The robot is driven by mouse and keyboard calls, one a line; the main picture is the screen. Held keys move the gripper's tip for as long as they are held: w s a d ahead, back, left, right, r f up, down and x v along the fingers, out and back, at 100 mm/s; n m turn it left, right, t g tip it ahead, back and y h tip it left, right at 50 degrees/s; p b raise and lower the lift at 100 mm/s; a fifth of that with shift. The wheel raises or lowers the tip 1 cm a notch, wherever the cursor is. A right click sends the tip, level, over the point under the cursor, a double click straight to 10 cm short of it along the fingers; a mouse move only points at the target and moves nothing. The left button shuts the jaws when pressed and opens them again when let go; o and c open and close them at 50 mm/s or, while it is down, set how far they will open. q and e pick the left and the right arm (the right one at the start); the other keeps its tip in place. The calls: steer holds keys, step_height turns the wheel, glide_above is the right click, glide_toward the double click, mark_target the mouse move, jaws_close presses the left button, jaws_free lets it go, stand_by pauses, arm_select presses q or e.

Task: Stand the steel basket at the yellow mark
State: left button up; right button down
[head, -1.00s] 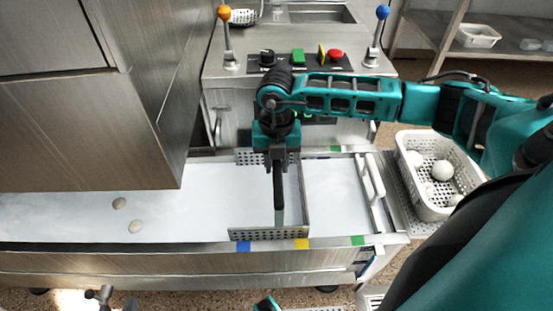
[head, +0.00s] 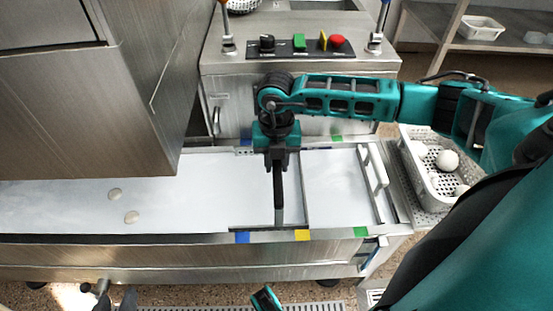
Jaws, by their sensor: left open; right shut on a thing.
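The steel basket (head: 304,190) is a shallow frame with perforated walls. It sits in the white-floored trough, its near wall mostly hidden behind the trough's front rim. Its near edge spans from the blue mark (head: 242,237) to just past the yellow mark (head: 302,235), its right side lined up near yellow. My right gripper (head: 278,214) points down, shut on a part of the basket; the gripped part is largely hidden by the fingers. My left gripper (head: 116,294) is low at the bottom left, open and empty, partly cut off by the picture edge.
A green mark (head: 360,232) lies further right on the rim. A white handle bar (head: 373,167) stands at right. A white basket of balls (head: 432,185) is beyond. A steel housing (head: 85,100) overhangs the left.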

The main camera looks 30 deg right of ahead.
arm_select(q)
steer(key=shift+f+b, duration=0.4)
steer(key=shift+f, duration=0.1)
arm_select(e)
steer(key=shift+f, duration=0.6)
steer(key=c, duration=1.1)
jaws_free()
steer(key=shift+c, duration=0.2)
steer(key=o, duration=0.3)
steer(key=shift+o, duration=0.2)
step_height(320, 180, up, 7)
steer(key=shift+f+p, duration=0.1)
steer(key=shift+p, duration=1.05)
arm_select(q)
steer(key=shift+s+a+r+p, duration=0.2)
steer(key=shift+r+p, duration=0.15)
steer(key=shift+r, duration=0.2)
steer(key=shift+s+a+r+p, duration=0.15)
steer(key=shift+r+p, duration=0.15)
steer(key=shift+r, duration=0.25)
arm_select(e)
step_height(320, 180, up, 6)
arm_select(q)
steer(key=shift+w+r, duration=0.1)
